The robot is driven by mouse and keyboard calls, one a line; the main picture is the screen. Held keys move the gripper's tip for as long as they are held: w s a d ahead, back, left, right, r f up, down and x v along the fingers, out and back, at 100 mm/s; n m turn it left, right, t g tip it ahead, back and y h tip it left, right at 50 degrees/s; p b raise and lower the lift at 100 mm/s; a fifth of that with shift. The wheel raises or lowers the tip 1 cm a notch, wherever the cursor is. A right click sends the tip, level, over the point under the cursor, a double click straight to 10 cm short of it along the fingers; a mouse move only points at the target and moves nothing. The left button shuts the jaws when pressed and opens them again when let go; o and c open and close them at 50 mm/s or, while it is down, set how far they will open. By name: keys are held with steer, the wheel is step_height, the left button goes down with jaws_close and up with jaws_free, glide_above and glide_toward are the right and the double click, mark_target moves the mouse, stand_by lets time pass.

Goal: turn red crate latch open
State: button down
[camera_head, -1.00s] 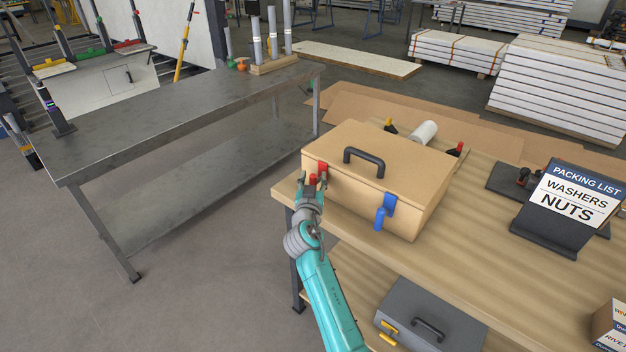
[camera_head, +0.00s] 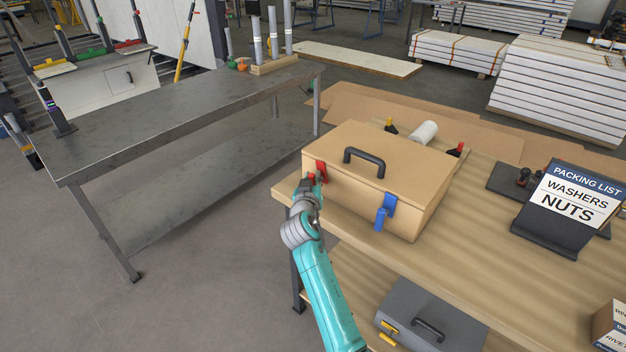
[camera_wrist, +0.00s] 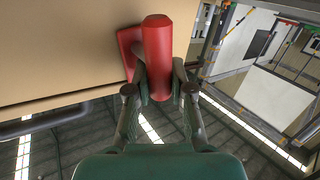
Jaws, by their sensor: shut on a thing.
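The tan crate (camera_head: 362,165) with a black handle on its lid stands on the wooden table. Its red latch (camera_head: 321,171) is on the left part of the front face. In the wrist view the red latch handle (camera_wrist: 157,50) lies between my two fingers, which press on it from both sides. My gripper (camera_head: 310,184) is shut on the red latch at the crate's front left; its fingertips are small and partly hidden in the head view. The blue latch (camera_head: 385,212) is on the right part of the same face, its handle hanging down. The lid is down.
A packing list stand (camera_head: 572,205) is to the right on the table. A grey case (camera_head: 430,318) sits below, under the table's front edge. A metal bench (camera_head: 180,115) stands to the left, with open floor between.

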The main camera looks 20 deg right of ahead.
steer(key=n+g, duration=0.2)
steer(key=shift+w+a+n, duration=0.2)
steer(key=shift+w+n, duration=0.1)
steer(key=n+g, duration=0.2)
steer(key=shift+w+a+f+n+g+h, duration=0.2)
steer(key=shift+f+n+g+h, duration=0.15)
steer(key=shift+n+g+h, duration=0.05)
steer(key=shift+w+a+f+n+g+h, duration=0.15)
steer(key=shift+n+g+h, duration=0.1)
steer(key=shift+n+g, duration=0.25)
steer(key=shift+d+f+n+g+h, duration=0.15)
steer(key=shift+n+g+h, duration=0.1)
steer(key=shift+n+g, duration=0.2)
steer(key=shift+f+n+g+h, duration=0.35)
steer(key=shift+n+g+h, duration=0.25)
steer(key=shift+n+g, duration=0.4)
steer(key=c, duration=1)
jaws_free()
steer(key=shift+a, duration=0.15)
